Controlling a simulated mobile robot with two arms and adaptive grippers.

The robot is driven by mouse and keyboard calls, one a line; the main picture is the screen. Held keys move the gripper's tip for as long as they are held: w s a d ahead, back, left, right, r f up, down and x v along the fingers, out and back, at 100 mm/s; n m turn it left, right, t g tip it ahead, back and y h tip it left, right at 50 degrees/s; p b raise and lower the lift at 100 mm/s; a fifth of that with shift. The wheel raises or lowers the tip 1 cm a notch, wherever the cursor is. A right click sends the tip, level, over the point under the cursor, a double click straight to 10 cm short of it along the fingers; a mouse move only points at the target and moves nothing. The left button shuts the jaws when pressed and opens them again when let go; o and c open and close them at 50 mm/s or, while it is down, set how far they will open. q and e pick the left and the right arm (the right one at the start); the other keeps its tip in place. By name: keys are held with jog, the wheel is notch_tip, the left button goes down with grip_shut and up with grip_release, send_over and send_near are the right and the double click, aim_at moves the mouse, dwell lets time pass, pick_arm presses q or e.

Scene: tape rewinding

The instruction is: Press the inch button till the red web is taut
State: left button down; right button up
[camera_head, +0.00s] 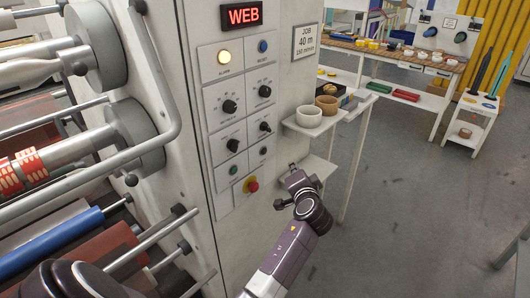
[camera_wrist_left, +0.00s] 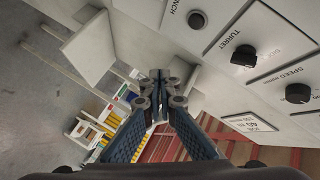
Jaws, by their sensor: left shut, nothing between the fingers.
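The control panel (camera_head: 236,110) stands upright on the white machine cabinet. The inch button is a small dark round button (camera_wrist_left: 197,20) beside a partly cut-off label in the left wrist view. In the head view a dark button (camera_head: 264,151) sits below the panel's right-hand knobs. My left gripper (camera_head: 292,177) is low, to the right of the panel and apart from it. The left wrist view shows its fingers (camera_wrist_left: 160,78) closed together and empty. Reddish-brown web (camera_head: 105,252) shows among the rollers at lower left; I cannot tell whether it is taut. My right gripper is not in view.
A red-topped stop button (camera_head: 252,185) sits low on the panel. White shelves with bowls (camera_head: 308,116) stand close on the right. The floor at right is mostly clear.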

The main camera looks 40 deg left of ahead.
aim_at(264, 151)
pick_arm(q)
jog(key=a+p, duration=0.1)
jog(key=a, duration=0.7)
jog(key=shift+w+a, duration=0.35)
jog(key=shift+a, duration=0.05)
dwell(0.8)
dwell(0.5)
jog(key=shift+a, duration=0.4)
